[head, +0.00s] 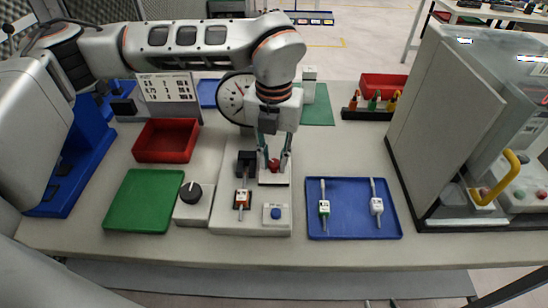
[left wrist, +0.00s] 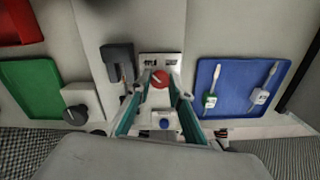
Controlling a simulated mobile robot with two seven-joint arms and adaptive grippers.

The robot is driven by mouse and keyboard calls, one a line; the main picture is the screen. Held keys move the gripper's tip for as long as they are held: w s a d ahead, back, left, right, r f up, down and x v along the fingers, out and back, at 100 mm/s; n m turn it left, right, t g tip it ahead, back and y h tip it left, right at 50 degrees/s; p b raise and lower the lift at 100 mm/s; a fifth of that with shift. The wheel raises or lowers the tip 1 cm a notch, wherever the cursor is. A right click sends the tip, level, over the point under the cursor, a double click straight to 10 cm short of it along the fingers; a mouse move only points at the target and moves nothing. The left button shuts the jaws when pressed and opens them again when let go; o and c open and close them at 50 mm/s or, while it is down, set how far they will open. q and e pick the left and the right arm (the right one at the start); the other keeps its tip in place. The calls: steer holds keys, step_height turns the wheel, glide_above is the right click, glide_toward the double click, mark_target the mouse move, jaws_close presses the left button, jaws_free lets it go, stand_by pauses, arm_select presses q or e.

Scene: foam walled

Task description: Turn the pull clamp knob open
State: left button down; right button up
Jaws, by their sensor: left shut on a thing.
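The round red knob (head: 274,164) sits on a pale block of the fixture in the middle of the bench. In the left wrist view the knob (left wrist: 160,79) shows a light bar across its top. My left gripper (head: 273,160) reaches down from above, its two teal-padded fingers on either side of the knob. It is shut on the knob; the fingers (left wrist: 160,88) also show in the left wrist view. Two small dark tips poke in at the bottom edge of the head view; I cannot tell whether they are my right gripper.
A black clamp block (head: 246,164), a blue button (head: 275,213) and a black dial (head: 191,193) are close by. A walled machine (head: 450,120) stands far right. A round gauge (head: 234,97) stands behind.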

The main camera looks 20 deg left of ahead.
mark_target(274, 163)
arm_select(q)
steer(key=shift+w+r, duration=0.1)
steer(key=shift+r, duration=0.05)
stand_by(0.3)
steer(key=c, duration=1.8)
jaws_free()
step_height(274, 163, up, 12)
steer(key=shift+f, duration=0.1)
